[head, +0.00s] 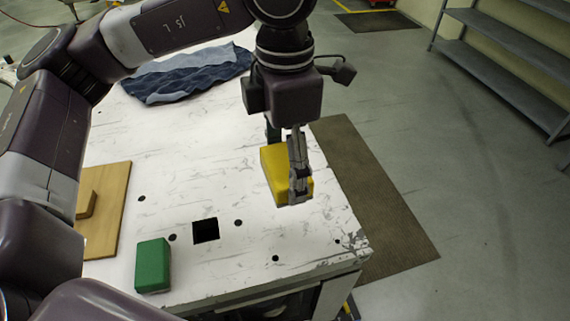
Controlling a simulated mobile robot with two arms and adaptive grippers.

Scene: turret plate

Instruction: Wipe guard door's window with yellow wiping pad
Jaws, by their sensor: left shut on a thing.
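The yellow wiping pad (273,172) is a yellow block over the right part of the white table. My left gripper (297,190) is shut on the yellow wiping pad, with one finger in front of it and the other mostly behind it. I cannot tell whether the pad touches the table top or is held just above it. The guard door and its window are not in view. My right gripper is not in view.
A green block (153,266) stands on the white table (200,150) near a square black hole (205,230). A wooden board (108,205) lies at left, a dark blue cloth (190,78) at the back. A brown mat (372,195) and grey shelves (500,65) are to the right.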

